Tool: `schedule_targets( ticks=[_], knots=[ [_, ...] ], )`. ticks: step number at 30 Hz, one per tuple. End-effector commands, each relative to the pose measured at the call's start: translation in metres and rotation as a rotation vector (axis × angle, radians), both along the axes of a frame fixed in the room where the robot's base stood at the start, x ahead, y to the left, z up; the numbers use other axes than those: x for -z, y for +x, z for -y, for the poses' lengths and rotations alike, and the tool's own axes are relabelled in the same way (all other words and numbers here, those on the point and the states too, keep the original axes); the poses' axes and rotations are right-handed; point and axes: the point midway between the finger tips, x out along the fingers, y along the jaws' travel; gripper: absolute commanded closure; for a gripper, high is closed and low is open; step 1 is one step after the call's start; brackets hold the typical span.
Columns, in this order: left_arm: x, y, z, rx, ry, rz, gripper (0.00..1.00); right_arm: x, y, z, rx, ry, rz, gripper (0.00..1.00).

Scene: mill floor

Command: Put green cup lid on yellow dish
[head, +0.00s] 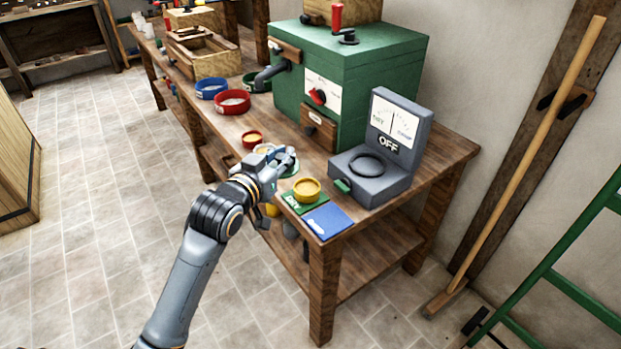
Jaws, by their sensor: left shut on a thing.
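The yellow dish (307,191) stands upright on a green card (291,199) near the front of the workbench. My left gripper (281,168) is just left of and behind the dish, low over the bench and apart from the dish. My right gripper is out of view.
A blue card (327,221) lies in front of the dish. A grey tester (376,164) marked OFF stands to the right, and a green machine (345,75) behind. A small red bowl (252,139) and larger red (232,102) and blue (211,88) bowls line the left edge.

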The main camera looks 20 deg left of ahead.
Motion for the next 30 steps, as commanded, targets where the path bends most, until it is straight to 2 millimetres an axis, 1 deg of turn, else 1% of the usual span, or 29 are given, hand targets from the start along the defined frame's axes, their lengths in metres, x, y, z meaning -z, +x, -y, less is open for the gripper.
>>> schedule_targets(
  ticks=[1,5,6,9,12,20,22,25,27,30],
  knots=[
    [0.006,0.013,0.004,0.0,-0.004,-0.001,1.0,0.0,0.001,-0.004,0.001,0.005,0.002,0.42],
    [0.019,0.043,0.014,0.001,-0.003,-0.001,1.0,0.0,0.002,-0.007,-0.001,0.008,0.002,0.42],
    [0.03,0.049,0.016,0.001,-0.003,-0.004,1.0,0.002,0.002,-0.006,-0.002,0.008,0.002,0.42],
    [0.049,0.064,0.02,0.0,-0.002,-0.003,1.0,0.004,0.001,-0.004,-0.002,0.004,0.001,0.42],
    [0.063,0.075,0.023,0.0,-0.001,-0.001,1.0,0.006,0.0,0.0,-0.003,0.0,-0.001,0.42],
    [0.081,0.09,0.028,0.001,-0.001,-0.001,1.0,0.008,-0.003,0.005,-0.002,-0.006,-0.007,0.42],
    [0.093,0.089,0.028,0.001,-0.001,-0.004,1.0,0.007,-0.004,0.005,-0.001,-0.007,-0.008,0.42],
    [0.105,0.089,0.028,0.001,0.0,-0.001,1.0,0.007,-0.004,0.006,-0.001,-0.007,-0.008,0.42],
    [0.108,0.088,0.028,0.001,0.0,0.0,1.0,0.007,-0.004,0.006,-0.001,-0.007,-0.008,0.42],
    [0.109,0.088,0.028,0.001,0.0,0.002,1.0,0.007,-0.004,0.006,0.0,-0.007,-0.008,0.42]
  ],
)
